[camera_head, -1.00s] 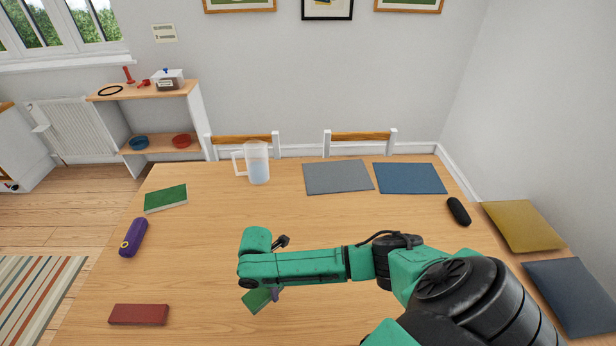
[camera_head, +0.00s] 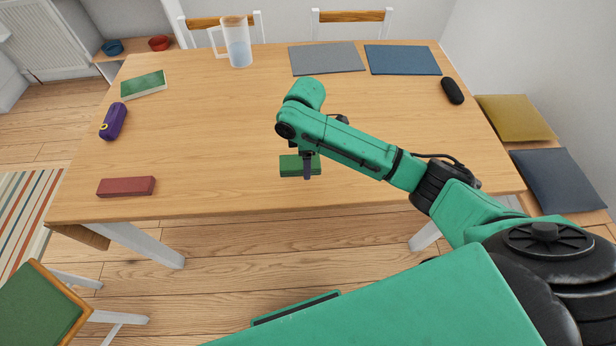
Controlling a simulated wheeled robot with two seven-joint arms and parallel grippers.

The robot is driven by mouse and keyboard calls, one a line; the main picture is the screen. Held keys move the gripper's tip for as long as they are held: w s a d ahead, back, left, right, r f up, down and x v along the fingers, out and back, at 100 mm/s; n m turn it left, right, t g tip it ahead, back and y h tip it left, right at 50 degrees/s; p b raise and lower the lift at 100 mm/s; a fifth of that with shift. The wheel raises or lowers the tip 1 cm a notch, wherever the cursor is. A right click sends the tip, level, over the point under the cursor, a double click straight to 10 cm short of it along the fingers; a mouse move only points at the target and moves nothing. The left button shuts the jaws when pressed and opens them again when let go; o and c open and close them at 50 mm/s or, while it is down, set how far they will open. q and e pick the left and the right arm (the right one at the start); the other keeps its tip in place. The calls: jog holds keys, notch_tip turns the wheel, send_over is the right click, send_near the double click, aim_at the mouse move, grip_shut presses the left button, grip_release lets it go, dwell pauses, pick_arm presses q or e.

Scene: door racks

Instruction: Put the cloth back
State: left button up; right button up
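Nothing in view is plainly a cloth. My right gripper (camera_head: 307,163) points down over the near part of the table (camera_head: 220,130). It appears shut on a small flat green block (camera_head: 289,166), with a finger in front of it. I cannot tell whether this block is a folded cloth, nor whether it touches the tabletop. A similar dark red block (camera_head: 126,187) lies at the table's near left corner. My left gripper is out of view.
A green book (camera_head: 143,84), a purple case (camera_head: 113,121), a jug (camera_head: 238,45), grey (camera_head: 327,58) and blue (camera_head: 402,60) mats and a black case (camera_head: 452,91) lie around the table. A green-seated chair (camera_head: 40,305) stands at lower left. The table's middle is clear.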

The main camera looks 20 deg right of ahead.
aim_at(307, 185)
notch_tip(307, 185, down, 8)
jog(key=shift+f, duration=0.2)
jog(key=shift+f, duration=0.15)
jog(key=o, duration=1.3)
notch_tip(307, 185, up, 12)
jog(key=shift+r, duration=0.2)
